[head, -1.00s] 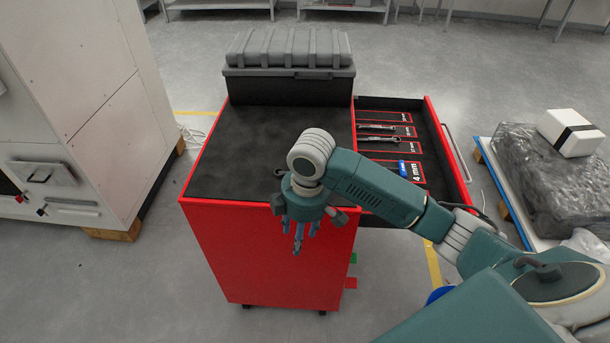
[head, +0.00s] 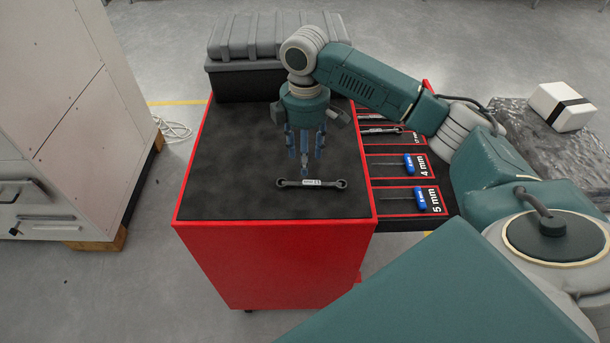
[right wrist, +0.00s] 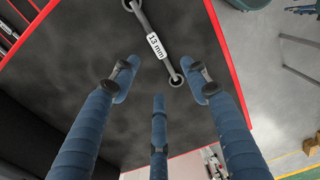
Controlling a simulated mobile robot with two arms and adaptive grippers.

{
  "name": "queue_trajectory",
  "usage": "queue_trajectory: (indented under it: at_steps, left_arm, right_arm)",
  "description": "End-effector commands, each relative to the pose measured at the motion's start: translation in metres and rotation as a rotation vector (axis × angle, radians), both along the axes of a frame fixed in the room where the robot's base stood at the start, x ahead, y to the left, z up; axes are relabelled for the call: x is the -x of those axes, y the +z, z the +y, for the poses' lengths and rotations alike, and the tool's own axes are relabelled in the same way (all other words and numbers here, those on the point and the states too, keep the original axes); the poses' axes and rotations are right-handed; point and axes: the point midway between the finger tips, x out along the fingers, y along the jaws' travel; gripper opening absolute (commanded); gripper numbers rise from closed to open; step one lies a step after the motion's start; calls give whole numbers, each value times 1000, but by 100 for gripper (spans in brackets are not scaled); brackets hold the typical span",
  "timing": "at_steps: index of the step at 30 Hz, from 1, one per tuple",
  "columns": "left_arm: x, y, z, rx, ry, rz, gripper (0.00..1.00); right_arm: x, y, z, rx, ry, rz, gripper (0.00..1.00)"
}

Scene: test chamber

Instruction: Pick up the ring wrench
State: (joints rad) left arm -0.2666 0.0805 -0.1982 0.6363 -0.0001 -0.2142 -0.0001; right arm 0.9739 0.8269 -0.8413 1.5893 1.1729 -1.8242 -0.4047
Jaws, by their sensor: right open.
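The ring wrench (head: 312,184) is dark with a ring at each end. It lies flat on the black top of the red tool cart (head: 215,200), near its front edge. In the right wrist view the wrench (right wrist: 166,62) shows a white "13 mm" label. My right gripper (head: 304,166) points down above the cart top, just behind the wrench in the head view. Its blue fingers are spread and empty. In the right wrist view the fingers (right wrist: 158,95) are apart, with the wrench beyond their tips. My left gripper is not in view.
A grey toolbox (head: 235,75) stands at the back of the cart. An open drawer (head: 400,225) on the right holds hex keys with blue handles (head: 419,198) and wrenches. A white box (head: 560,106) lies on a wrapped pallet at right. The cart top's left side is clear.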

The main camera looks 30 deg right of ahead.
Motion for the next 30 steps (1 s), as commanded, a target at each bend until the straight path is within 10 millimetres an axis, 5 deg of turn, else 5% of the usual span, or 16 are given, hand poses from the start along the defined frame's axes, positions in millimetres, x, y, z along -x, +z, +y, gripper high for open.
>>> queue_trajectory:
  at_steps: [9, 13, 21, 29, 30]
  left_arm:
    - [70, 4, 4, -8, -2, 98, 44]
    - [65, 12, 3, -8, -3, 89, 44]
    - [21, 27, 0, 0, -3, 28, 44]
    - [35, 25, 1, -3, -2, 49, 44]
    - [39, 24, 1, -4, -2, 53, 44]
  right_arm:
    - [0, -37, -1, 1, 0, 0, 46]
    - [-1, -50, -3, 1, -2, 3, 46]
    - [-3, -86, -6, 0, 0, 0, 46]
    - [-4, -90, -6, 1, 1, -2, 46]
    - [-4, -90, -6, 1, 1, -2, 40]
